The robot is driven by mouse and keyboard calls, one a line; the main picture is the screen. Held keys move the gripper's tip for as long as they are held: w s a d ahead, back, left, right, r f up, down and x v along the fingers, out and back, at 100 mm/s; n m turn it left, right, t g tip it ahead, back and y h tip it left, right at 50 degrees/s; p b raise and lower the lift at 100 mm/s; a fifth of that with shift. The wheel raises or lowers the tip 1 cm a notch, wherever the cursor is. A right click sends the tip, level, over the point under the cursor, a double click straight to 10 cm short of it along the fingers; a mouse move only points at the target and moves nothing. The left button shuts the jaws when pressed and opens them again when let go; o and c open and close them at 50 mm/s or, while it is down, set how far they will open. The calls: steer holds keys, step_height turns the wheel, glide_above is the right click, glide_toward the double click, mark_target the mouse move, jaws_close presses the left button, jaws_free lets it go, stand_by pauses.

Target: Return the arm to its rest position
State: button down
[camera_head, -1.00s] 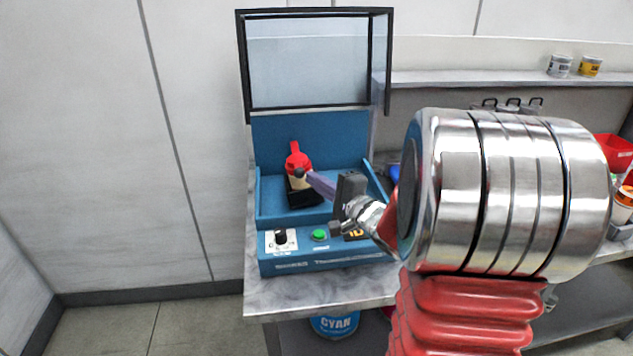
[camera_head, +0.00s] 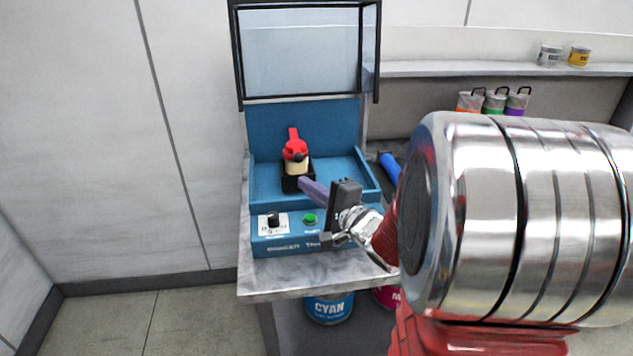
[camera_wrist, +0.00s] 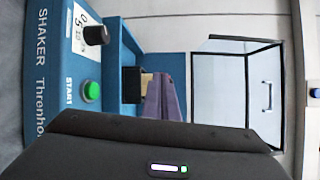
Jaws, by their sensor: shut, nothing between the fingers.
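My gripper (camera_head: 308,187) is in front of the blue shaker machine (camera_head: 262,240), over its front edge, with its purple fingers together and nothing between them. The fingers (camera_wrist: 166,98) also show closed in the wrist view. A bottle with a red top and cream body (camera_head: 296,158) stands upright in a black holder (camera_head: 291,184) inside the machine. The fingertips are close in front of the holder in the head view; I cannot tell the exact gap. My arm's large metal joint fills the right side and hides part of the bench.
The machine's clear framed lid (camera_head: 300,52) stands open above it. Its front has a black knob (camera_head: 273,220) and a green button (camera_head: 310,219). A blue object (camera_head: 390,166) lies to the right. Several cans stand behind my arm. Cyan (camera_head: 329,307) and magenta cans are below the bench.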

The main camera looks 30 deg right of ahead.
steer(key=shift+s+a, duration=0.35)
steer(key=shift+a, duration=0.2)
